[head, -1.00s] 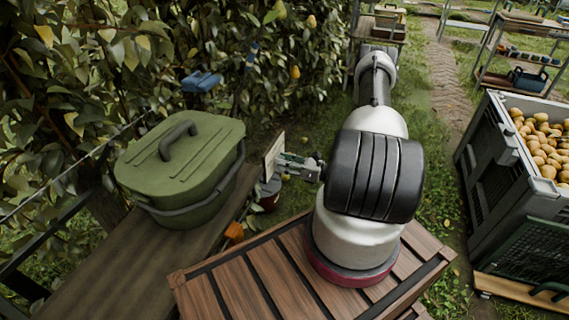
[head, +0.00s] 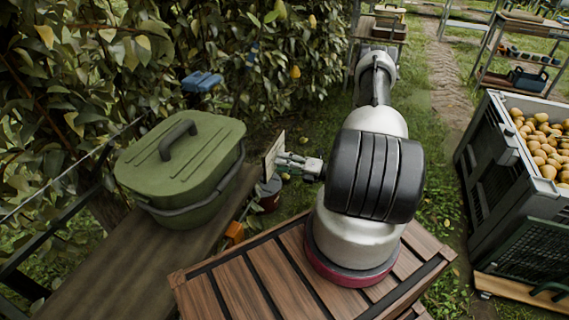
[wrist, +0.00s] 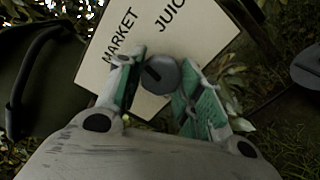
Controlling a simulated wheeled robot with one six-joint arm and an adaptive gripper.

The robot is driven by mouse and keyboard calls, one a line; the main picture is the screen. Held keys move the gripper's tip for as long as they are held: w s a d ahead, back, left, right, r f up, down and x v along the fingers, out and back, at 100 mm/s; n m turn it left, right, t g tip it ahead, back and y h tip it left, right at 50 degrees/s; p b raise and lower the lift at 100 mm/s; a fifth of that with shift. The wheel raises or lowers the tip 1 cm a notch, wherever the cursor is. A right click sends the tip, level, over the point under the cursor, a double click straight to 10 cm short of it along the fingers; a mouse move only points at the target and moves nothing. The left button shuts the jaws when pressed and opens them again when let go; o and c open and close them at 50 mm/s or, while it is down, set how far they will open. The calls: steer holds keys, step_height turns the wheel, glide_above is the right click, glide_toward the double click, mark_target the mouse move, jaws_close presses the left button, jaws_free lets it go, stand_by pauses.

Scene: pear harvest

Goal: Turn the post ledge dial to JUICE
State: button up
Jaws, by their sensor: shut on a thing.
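The dial (wrist: 160,76) is a round grey knob with a dark slot, set on a pale sign board (wrist: 97,68) lettered MARKET and JUICE. In the wrist view the slot slants up and left, towards the MARKET side. My gripper (wrist: 160,95) has its green-padded fingers on either side of the dial and is shut on it. In the head view my gripper (head: 285,161) reaches left to the board (head: 273,158), seen nearly edge-on. The dial cannot be made out there.
A green lidded bin (head: 185,165) stands on a wooden ledge (head: 110,270) left of the board. An orange block (head: 234,233) sits near the ledge edge. A wooden crate top (head: 300,270) lies below my arm. A bin of pears (head: 500,190) is at right.

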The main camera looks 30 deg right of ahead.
steer(key=shift+m, duration=5)
steer(key=o, duration=1)
steer(key=shift+r, duration=0.1)
steer(key=v, duration=1.2)
steer(key=shift+d, duration=0.1)
